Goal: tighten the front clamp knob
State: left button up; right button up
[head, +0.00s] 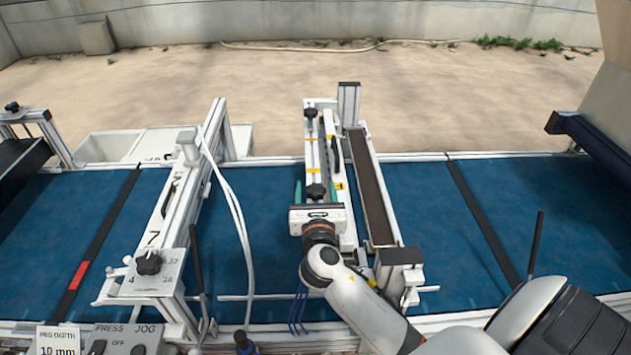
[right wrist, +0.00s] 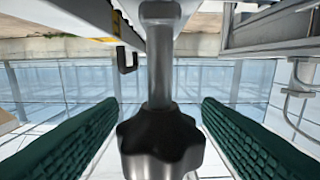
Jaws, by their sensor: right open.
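The front clamp knob (head: 315,191) is a black lobed knob on the near part of the white clamp frame in the head view. In the right wrist view the knob (right wrist: 160,145) hangs large at the bottom centre on a grey metal stem (right wrist: 160,60). My right gripper (head: 317,186) is open, its green ribbed fingers on either side of the knob. In the wrist view a gap shows between the knob and each finger pad. A similar black knob (head: 311,114) sits at the far end of the frame. My left gripper is not in view.
A blue belt (head: 270,240) runs under the frame. A dark strip on a white rail (head: 370,190) stands close to the right of the gripper. Another white frame (head: 180,215) with a black knob (head: 149,262) stands to the left. A control panel (head: 125,340) is at the lower left.

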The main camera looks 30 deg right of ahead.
jog(key=shift+w+d+r, duration=0.1)
jog(key=shift+w+d, duration=0.25)
jog(key=shift+w, duration=0.2)
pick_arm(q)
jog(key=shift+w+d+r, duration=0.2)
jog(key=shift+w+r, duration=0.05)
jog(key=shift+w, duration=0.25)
pick_arm(e)
jog(key=shift+w, duration=0.1)
jog(key=shift+c, duration=0.3)
jog(key=c, duration=0.9)
jog(key=shift+c, duration=0.2)
